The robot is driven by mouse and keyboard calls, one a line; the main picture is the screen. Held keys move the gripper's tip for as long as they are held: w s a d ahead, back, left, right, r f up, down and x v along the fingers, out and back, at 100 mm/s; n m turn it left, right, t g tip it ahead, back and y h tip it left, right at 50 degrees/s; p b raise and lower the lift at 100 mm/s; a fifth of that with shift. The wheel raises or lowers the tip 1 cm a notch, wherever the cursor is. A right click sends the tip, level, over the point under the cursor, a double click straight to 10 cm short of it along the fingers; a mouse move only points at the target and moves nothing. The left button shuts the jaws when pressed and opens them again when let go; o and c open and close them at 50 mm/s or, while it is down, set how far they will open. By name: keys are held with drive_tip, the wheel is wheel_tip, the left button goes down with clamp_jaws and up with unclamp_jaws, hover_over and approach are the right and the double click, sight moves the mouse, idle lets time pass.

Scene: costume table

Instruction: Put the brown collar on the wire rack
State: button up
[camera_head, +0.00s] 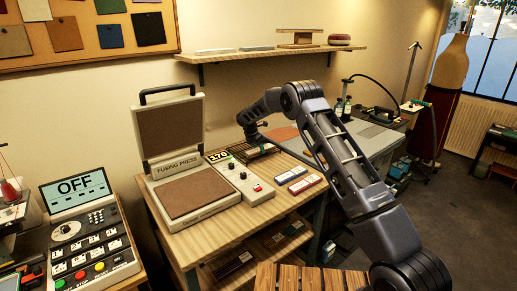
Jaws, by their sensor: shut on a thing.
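My gripper (257,138) points down at the back of the wooden table, just over the dark wire rack (252,153). It is shut on what I take to be the brown collar, which is too small and dark here to make out clearly. The rack is low and slatted, and stands behind the control box beside the fusing press. My gripper and wrist hide part of it. I cannot tell whether the collar touches the rack.
The fusing press (190,185) stands open at left, its control box (239,181) beside it. A reddish-brown flat piece (281,134) lies behind my arm. A wall shelf (255,54) hangs above.

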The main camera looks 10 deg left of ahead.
drive_tip(key=o, duration=1)
drive_tip(key=shift+f, duration=0.1)
drive_tip(key=v, duration=1.2)
drive_tip(key=shift+r, duration=0.2)
